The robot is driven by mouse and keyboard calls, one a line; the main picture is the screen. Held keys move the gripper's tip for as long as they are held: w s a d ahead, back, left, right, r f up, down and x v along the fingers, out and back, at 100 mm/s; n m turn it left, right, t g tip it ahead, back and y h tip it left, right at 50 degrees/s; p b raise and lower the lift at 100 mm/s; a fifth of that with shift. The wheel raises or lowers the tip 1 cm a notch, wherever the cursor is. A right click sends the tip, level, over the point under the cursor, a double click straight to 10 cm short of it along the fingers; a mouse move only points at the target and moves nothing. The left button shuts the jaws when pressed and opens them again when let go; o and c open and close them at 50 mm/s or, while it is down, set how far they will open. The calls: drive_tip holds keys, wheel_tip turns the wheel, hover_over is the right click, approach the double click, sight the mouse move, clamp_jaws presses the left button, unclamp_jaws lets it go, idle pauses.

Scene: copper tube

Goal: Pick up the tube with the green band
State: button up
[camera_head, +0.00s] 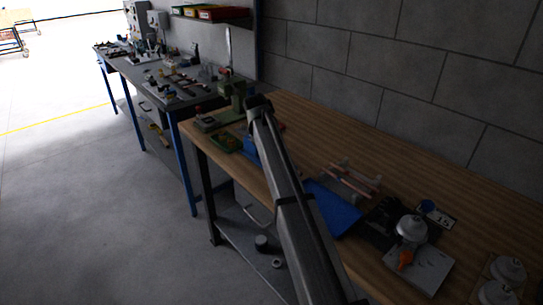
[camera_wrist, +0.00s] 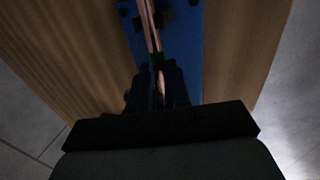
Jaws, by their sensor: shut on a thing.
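In the wrist view, a copper tube (camera_wrist: 151,28) runs down from the top edge to my gripper (camera_wrist: 160,82). A dark green band (camera_wrist: 157,60) shows on it just above the fingers. My gripper is shut on this tube near the band. The fingers and the tube's lower end are dark, so the exact grip is hard to see. In the head view, copper-coloured tubes (camera_head: 352,181) show on a small stand on the wooden bench. My gripper cannot be made out in the head view.
A blue mat (camera_head: 333,208) lies on the bench (camera_head: 420,180); a blue surface (camera_wrist: 212,40) shows below the tube in the wrist view. A dark fixture and a white, dome-topped part (camera_head: 411,228) stand to the right. A block wall (camera_head: 400,65) backs the bench.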

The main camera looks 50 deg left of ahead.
clamp_jaws()
drive_tip(key=shift+r, duration=0.1)
